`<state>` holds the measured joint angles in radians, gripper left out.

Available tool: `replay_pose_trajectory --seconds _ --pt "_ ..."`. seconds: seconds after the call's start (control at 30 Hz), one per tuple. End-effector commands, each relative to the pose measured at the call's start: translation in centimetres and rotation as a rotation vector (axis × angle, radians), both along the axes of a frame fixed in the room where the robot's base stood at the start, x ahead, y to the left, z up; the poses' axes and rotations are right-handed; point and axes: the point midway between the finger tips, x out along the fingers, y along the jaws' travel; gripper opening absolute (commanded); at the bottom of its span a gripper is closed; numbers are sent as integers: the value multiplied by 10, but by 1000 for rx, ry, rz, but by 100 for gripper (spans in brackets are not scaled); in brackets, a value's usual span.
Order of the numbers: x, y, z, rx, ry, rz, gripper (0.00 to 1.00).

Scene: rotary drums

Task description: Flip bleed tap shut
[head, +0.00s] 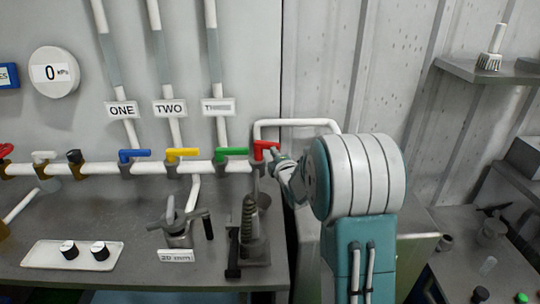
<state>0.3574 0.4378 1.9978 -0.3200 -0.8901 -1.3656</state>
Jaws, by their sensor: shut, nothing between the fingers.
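A white pipe (205,167) runs level along the wall with several coloured lever taps on it. The red tap (264,146) is at the right end of the row, its handle roughly level. No label on any tap reads "bleed". My gripper (273,157) is shut and empty, right at the red tap's handle and partly covering it; I cannot tell if they touch. To the left are the green tap (231,151), yellow tap (182,152) and blue tap (134,154), handles level. Black (74,156), white (44,156) and another red tap (5,150) are farther left.
Signs ONE (122,109) and TWO (170,107) hang above the taps, with a third. A clamp-like fitting (178,228) and a grey stand (250,232) are on the bench (110,205) below. A shelf (470,70) is at right.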

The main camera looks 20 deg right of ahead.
Motion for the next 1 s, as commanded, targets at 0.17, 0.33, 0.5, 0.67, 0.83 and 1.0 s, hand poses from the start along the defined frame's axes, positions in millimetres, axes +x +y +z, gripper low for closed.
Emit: replay_pose_trajectory --seconds 0.17,0.33,0.5,0.67,0.83,1.0 --pt "4 -9 0 0 -1 -1 0" --pt "8 -15 0 0 -1 -1 0" --pt "10 -17 0 1 0 -1 0" --pt "11 -18 0 1 0 -1 0" --pt "11 -18 0 0 0 -1 0" --pt "11 -18 0 0 0 -1 0"
